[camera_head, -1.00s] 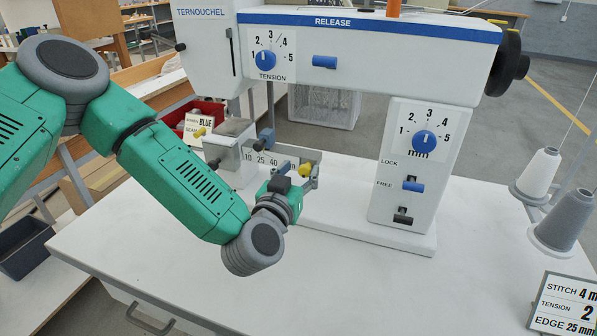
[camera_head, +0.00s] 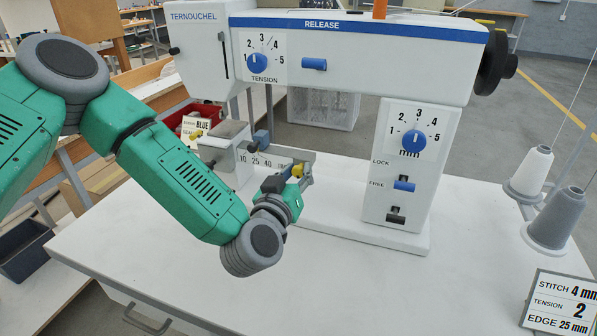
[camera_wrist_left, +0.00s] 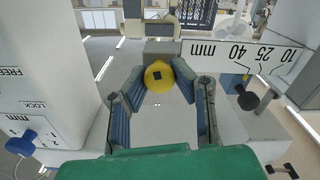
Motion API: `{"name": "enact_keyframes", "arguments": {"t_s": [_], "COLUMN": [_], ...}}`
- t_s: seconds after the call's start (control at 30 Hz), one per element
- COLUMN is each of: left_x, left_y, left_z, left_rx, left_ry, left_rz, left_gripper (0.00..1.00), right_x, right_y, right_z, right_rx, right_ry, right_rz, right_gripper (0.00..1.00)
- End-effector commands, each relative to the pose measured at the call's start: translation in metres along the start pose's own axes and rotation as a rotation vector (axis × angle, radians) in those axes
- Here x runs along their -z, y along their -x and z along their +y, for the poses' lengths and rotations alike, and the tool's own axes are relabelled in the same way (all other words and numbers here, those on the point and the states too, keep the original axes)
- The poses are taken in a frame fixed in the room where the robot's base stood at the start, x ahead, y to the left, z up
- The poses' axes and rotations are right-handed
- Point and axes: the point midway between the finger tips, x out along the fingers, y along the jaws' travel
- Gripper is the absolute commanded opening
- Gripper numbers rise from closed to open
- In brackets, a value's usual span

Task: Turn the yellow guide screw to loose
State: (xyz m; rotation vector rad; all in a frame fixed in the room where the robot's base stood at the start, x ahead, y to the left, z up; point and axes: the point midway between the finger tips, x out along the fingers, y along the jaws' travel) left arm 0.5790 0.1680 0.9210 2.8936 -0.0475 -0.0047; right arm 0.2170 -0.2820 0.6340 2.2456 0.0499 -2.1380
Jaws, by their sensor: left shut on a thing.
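My left gripper (camera_head: 301,179) is at the screw. In the left wrist view the fingers of my left gripper (camera_wrist_left: 158,84) are shut on the knob, one on each side. The grey scale bar (camera_wrist_left: 245,60) reads 10, 25, 40 mm beside it. My right gripper is not in view.
The press body (camera_head: 350,65) stands behind the gripper, with its column (camera_head: 385,215) to the right. A blue lever (camera_head: 404,185) sits by LOCK and FREE. Thread cones (camera_head: 555,220) and a setting card (camera_head: 562,305) are at right. The front white tabletop (camera_head: 350,285) is clear.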

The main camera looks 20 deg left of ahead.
Motion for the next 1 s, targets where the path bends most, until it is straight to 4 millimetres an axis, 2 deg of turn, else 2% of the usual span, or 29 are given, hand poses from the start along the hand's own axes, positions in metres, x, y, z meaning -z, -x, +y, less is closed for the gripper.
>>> {"name": "enact_keyframes", "arguments": {"t_s": [1.0], "left_x": [-0.007], "left_y": [0.002], "left_z": [-0.003], "left_rx": [0.006], "left_ry": [0.963], "left_rz": [-0.011], "left_gripper": [0.0], "right_x": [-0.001], "right_y": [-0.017], "right_z": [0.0], "right_rx": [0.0], "right_ry": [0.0], "right_rz": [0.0], "right_gripper": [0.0]}}
